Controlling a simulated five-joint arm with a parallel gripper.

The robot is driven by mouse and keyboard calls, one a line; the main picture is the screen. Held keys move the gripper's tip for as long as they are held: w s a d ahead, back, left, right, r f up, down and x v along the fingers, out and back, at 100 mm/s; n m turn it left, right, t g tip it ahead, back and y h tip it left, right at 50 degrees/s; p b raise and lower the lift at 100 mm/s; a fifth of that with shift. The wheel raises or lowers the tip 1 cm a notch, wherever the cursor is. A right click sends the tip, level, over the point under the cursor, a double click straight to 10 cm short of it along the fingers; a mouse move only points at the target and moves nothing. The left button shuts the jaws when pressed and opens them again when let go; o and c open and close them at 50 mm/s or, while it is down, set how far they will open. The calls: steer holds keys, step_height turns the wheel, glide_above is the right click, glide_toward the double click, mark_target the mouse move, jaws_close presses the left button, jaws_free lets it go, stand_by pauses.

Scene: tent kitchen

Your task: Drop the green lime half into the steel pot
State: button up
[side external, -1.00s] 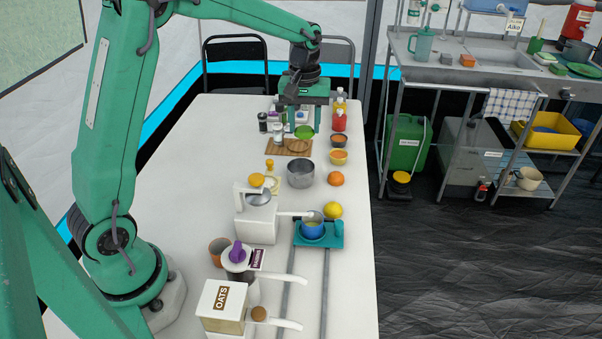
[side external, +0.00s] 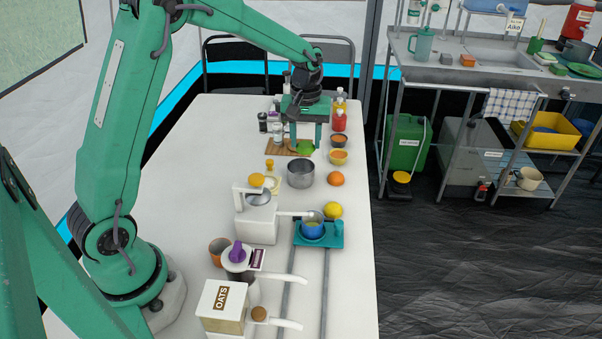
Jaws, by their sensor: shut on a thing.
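The green lime half (side external: 306,148) is held between the fingers of my gripper (side external: 306,145), which points down at the far part of the table. My gripper is shut on it. The lime shows just in front of the wooden board's right part, on the far side of the steel pot. The steel pot (side external: 301,181) stands upright on the white table, nearer the camera than the lime and apart from it. The exact height of the lime above the table is hard to tell.
A wooden board (side external: 276,148) lies behind the pot. A yellow bowl (side external: 339,158) and an orange (side external: 336,179) stand right of the pot. A yellow-topped bottle (side external: 270,168) and a white machine (side external: 257,222) stand left and in front. Bottles stand at the back.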

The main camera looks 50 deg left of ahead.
steer(key=shift+f, duration=0.7)
steer(key=o, duration=0.9)
steer(key=shift+r, duration=0.1)
step_height(320, 180, up, 7)
steer(key=shift+r, duration=0.3)
